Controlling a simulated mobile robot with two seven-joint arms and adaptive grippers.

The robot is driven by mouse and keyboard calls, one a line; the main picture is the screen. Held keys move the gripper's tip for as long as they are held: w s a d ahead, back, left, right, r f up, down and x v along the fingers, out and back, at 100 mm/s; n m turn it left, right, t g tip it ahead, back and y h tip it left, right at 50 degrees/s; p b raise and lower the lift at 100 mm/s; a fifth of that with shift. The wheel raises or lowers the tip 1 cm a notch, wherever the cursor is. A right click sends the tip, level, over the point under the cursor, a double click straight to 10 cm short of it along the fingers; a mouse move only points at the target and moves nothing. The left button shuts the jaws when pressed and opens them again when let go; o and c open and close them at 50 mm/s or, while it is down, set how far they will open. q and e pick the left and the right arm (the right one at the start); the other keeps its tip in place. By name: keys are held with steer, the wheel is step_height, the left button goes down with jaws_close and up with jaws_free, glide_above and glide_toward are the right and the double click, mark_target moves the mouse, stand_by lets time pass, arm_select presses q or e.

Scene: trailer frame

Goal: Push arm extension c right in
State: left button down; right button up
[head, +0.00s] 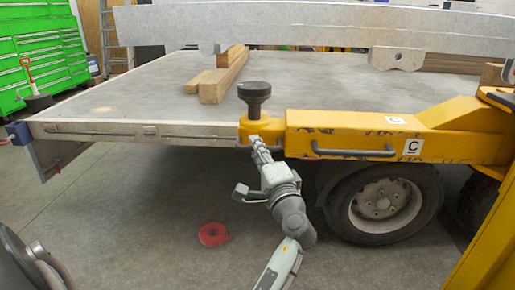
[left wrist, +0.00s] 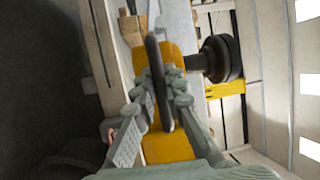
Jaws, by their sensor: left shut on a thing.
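The yellow arm extension (head: 350,135) is marked with a white C label and sits at the trailer bed's near edge, at the right. A black knob (head: 254,97) stands upright on its left end, and also shows in the left wrist view (left wrist: 220,58). A grey handle (head: 352,153) runs along its front face. My left gripper (head: 257,145) is at the extension's left end, below the knob. In the left wrist view, my left gripper (left wrist: 165,96) is shut around a dark handle bar (left wrist: 154,55) in front of yellow metal (left wrist: 165,148). My right gripper is not in view.
The trailer bed (head: 130,95) carries wooden beams (head: 222,80) and a long grey metal rail (head: 300,25). A wheel (head: 383,203) is under the extension. A red ring-shaped object (head: 213,234) lies on the floor. Green tool cabinets (head: 40,55) stand at the back left. The front-left floor is mostly clear.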

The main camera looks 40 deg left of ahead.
arm_select(q)
steer(key=shift+w+d, duration=0.2)
steer(key=shift+d, duration=0.1)
steer(key=c, duration=1.6)
jaws_free()
steer(key=shift+a, duration=0.1)
steer(key=shift+s, duration=0.1)
